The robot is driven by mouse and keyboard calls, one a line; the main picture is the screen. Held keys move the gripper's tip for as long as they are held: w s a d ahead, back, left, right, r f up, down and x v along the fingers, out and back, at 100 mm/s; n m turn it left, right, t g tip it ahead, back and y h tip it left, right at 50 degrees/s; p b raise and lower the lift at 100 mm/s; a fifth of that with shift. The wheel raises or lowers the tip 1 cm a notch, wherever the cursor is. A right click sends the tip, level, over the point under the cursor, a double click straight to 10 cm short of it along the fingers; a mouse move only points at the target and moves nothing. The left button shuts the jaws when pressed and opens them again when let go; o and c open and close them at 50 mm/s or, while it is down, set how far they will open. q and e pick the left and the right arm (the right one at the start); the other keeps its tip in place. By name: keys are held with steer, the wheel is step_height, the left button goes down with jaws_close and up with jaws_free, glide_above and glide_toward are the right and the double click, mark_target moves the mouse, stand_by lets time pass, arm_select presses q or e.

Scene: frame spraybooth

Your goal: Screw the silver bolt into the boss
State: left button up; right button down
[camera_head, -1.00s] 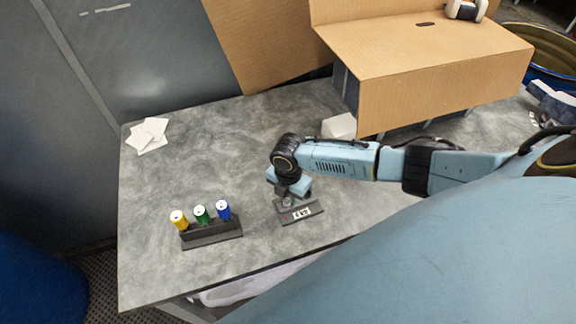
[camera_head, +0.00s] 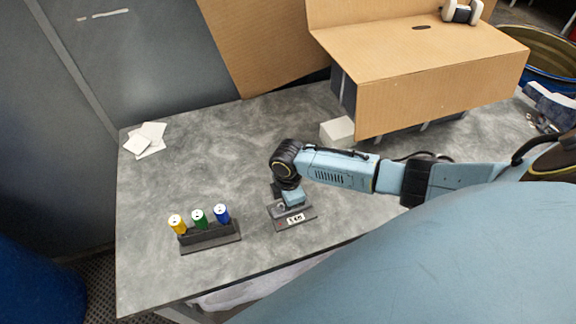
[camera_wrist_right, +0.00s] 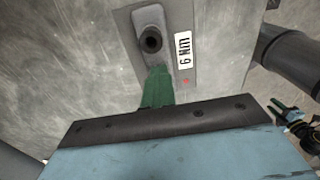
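The boss (camera_wrist_right: 150,40) stands on a dark grey plate with a "6 Nm" label and a red dot. In the right wrist view its round dark top shows a darker centre. The plate (camera_head: 300,222) also shows in the head view, on the bench under my right wrist. My right gripper (camera_wrist_right: 158,72) shows green fingers together as one narrow shape, their tips just beside the boss with nothing visible between them. I cannot make out a separate silver bolt. My left gripper is not in view.
A dark rack (camera_head: 212,238) with yellow, green and blue capped cylinders stands left of the plate. A white block (camera_head: 337,130) and a cardboard box (camera_head: 440,85) are behind my right arm. White cards (camera_head: 146,140) lie at the back left. The bench's left middle is clear.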

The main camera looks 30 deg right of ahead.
steer(key=shift+w+a, duration=0.1)
steer(key=m, duration=0.4)
steer(key=shift+m, duration=0.3)
steer(key=m, duration=0.4)
steer(key=shift+a+m, duration=0.15)
steer(key=shift+m, duration=0.15)
steer(key=c, duration=1.6)
jaws_free()
steer(key=shift+s, duration=0.2)
steer(key=shift+o, duration=0.2)
